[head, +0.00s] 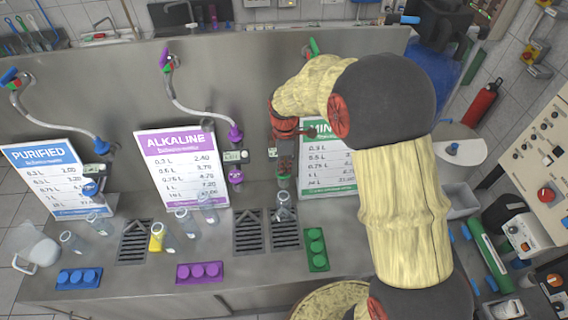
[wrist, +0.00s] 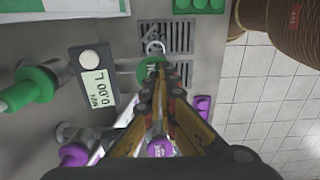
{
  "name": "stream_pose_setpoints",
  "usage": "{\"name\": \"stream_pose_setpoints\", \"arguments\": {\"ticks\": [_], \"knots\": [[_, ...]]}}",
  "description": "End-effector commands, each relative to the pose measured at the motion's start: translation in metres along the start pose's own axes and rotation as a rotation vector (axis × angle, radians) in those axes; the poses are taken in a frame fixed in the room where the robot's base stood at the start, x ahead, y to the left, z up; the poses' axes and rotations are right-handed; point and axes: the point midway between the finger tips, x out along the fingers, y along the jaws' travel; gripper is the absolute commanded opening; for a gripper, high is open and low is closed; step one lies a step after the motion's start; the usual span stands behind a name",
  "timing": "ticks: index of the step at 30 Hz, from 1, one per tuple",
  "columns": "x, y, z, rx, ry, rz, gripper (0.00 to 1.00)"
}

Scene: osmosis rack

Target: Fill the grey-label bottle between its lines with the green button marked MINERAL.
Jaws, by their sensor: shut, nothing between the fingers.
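The green button block (head: 316,250), with several round buttons, lies on the counter right of the grates; its edge shows at the top of the wrist view (wrist: 198,5). A clear bottle (head: 284,207) stands on the right-hand drain grate; its label colour is too small to tell. In the wrist view, part of what looks like that bottle (wrist: 153,47) shows past the green tap (wrist: 150,72). The meter (wrist: 95,90) reads 0.00 L. My gripper (head: 285,167) is shut and empty, above the bottle and close to the green tap; it points toward the grate in the wrist view (wrist: 160,88).
The MINERAL sign (head: 325,175) is partly behind my arm. The ALKALINE sign (head: 181,168), purple button block (head: 199,272) and blue button block (head: 79,278) are to the left. Several clear bottles and a yellow item (head: 157,237) stand near the left grate (head: 134,243).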

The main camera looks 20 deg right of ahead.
Motion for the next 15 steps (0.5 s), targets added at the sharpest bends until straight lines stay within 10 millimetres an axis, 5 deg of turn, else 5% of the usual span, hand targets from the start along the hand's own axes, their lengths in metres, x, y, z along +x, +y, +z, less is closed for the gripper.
{"name": "stream_pose_setpoints", "arguments": {"ticks": [15], "knots": [[0.02,0.0,0.0,0.0,0.0,-0.001,0.0]]}}
